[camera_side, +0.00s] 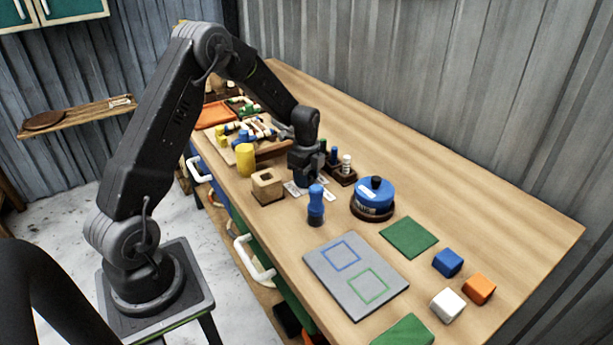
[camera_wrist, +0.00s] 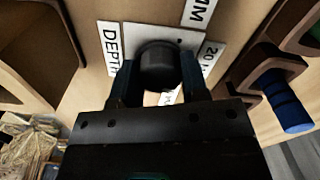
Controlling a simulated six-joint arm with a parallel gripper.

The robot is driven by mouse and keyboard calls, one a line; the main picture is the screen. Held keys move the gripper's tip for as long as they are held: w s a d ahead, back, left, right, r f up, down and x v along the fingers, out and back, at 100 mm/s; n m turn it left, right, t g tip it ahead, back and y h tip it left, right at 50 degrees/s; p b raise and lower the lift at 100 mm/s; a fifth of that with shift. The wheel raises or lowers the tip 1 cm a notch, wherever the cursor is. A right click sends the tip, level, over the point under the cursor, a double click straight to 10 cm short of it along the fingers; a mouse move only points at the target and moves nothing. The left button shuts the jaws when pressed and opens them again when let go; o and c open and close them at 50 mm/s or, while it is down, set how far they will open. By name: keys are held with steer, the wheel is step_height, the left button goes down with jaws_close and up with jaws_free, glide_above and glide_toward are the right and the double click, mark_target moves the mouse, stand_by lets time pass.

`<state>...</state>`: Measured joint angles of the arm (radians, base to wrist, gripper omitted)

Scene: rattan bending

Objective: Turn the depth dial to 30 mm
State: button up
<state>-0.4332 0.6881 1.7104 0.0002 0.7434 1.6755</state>
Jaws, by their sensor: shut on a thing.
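The depth dial (camera_wrist: 157,60) is a dark round knob on a pale plate (camera_wrist: 125,35), seen in the wrist view. My gripper (camera_wrist: 158,78) is shut on it, with one finger on each side. White labels stand around it: "DEPTH" (camera_wrist: 109,48) at left, one ending in "M" (camera_wrist: 198,12) at top, and a partly covered "20" label (camera_wrist: 208,56) at right. Another label below the knob is mostly hidden by the gripper. The dial's pointer setting cannot be read. In the side view my gripper (camera_side: 305,178) points down and hides the knob, with the labels (camera_side: 298,189) showing at its base.
A wooden block with a square hole (camera_side: 267,186), a blue peg-shaped piece (camera_side: 316,205), a blue round container (camera_side: 374,196) and a small rack (camera_side: 342,172) stand close around my gripper. A grey board (camera_side: 340,298) lies in front. The table's back right is clear.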

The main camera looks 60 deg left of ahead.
steer(key=shift+m, duration=0.5)
steer(key=o, duration=0.9)
steer(key=shift+o, duration=0.2)
step_height(320, 180, up, 14)
steer(key=s+d+r+n+t, duration=0.2)
steer(key=s+d+r+n, duration=0.3)
steer(key=s+d, duration=0.3)
steer(key=s+d+r+n+t, duration=0.2)
steer(key=s+d+r+n, duration=0.35)
steer(key=s+d, duration=0.2)
steer(key=s+d+f+n+t, duration=0.1)
steer(key=s+d+n, duration=0.3)
steer(key=s, duration=0.4)
steer(key=shift+d+f+n+t, duration=0.2)
steer(key=shift+n+t, duration=0.1)
steer(key=shift+n, duration=0.05)
